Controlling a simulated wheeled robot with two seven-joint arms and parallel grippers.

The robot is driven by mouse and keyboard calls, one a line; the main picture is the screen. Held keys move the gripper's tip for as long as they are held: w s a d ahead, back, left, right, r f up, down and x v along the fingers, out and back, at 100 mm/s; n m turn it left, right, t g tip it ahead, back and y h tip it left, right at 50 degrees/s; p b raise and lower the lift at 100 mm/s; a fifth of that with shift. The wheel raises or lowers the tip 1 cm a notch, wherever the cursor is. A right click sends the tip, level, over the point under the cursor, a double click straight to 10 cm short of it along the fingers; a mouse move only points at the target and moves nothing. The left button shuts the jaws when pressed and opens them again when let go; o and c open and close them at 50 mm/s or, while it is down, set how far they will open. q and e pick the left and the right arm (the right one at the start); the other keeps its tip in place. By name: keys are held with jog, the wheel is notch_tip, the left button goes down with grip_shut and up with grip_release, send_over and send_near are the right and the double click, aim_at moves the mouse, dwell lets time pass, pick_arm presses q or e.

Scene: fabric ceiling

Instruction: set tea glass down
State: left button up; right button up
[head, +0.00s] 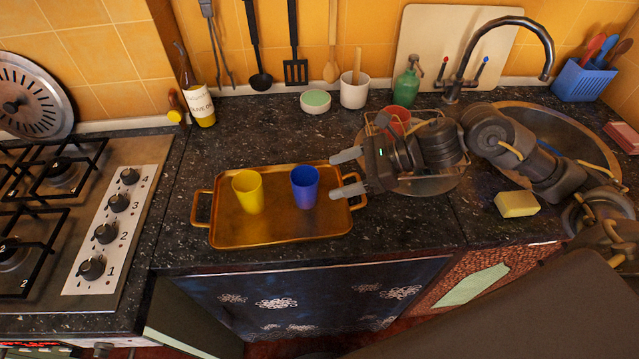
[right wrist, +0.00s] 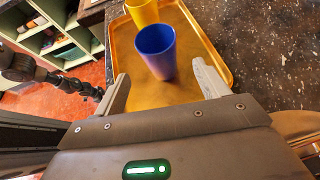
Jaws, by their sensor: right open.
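A blue cup (head: 305,187) stands upright on the right part of a golden tray (head: 280,234). A yellow cup (head: 248,191) stands upright to its left on the same tray. My right gripper (head: 346,173) is open, just right of the blue cup, with its fingers pointing at it and apart from it. The right wrist view shows the blue cup (right wrist: 155,52) ahead of the two spread fingers, with nothing between them, and the yellow cup (right wrist: 142,12) behind it. A red cup (head: 397,121) stands behind my right gripper, partly hidden by it. My left gripper is not in view.
A stove (head: 110,235) is at the left. A sink with a tall faucet (head: 500,50) is at the right, with a yellow sponge (head: 517,204) in front. A white pot (head: 354,90) and a green bottle (head: 406,86) stand at the back.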

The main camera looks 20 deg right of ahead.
jog(key=v, duration=0.3)
jog(key=shift+s+d+r+b, duration=0.15)
jog(key=shift+r+b, duration=0.05)
jog(key=shift+b, duration=0.1)
